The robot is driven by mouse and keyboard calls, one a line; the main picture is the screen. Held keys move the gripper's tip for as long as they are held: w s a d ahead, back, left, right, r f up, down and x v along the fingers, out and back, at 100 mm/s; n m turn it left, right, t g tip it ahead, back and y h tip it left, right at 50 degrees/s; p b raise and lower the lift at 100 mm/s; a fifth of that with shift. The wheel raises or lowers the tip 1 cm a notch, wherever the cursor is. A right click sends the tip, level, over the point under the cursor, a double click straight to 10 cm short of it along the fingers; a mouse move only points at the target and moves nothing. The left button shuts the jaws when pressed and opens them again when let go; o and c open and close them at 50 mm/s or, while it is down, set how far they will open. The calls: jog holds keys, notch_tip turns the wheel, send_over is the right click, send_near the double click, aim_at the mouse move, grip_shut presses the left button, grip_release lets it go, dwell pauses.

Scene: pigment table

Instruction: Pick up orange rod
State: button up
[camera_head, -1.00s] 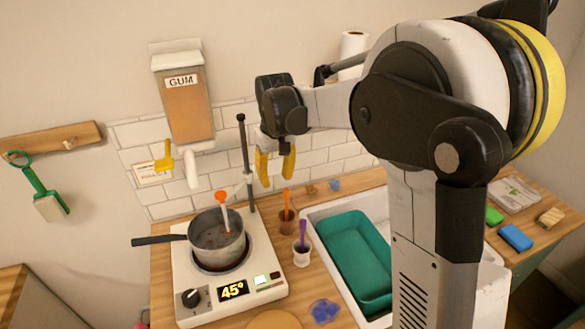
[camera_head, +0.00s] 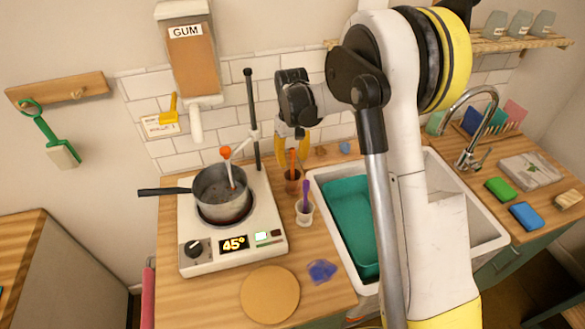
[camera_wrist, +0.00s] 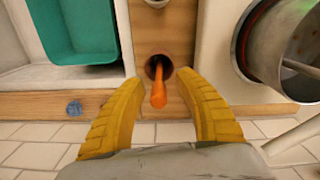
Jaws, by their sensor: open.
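The orange rod (camera_head: 292,163) stands in a small brown cup (camera_head: 293,182) on the wooden counter, between the hotplate and the sink. My gripper (camera_head: 291,151) is above and around the rod's upper end, with its yellow fingers pointing down. In the wrist view the orange rod (camera_wrist: 158,88) rises from the dark cup mouth (camera_wrist: 157,66), between my open fingers (camera_wrist: 160,85). Gaps show on both sides of it, so neither finger touches it there. How deep the rod reaches into the cup is hidden.
A white cup (camera_head: 304,214) with a purple rod (camera_head: 306,195) stands just in front. The hotplate (camera_head: 200,262) with a pot (camera_head: 222,205) and an upright stand (camera_head: 250,110) is to the left. A teal tub (camera_head: 350,215) sits in the white sink (camera_head: 485,225) at right.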

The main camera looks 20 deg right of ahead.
jog(key=shift+w+d+f, duration=0.1)
jog(key=shift+f, duration=0.8)
grip_shut()
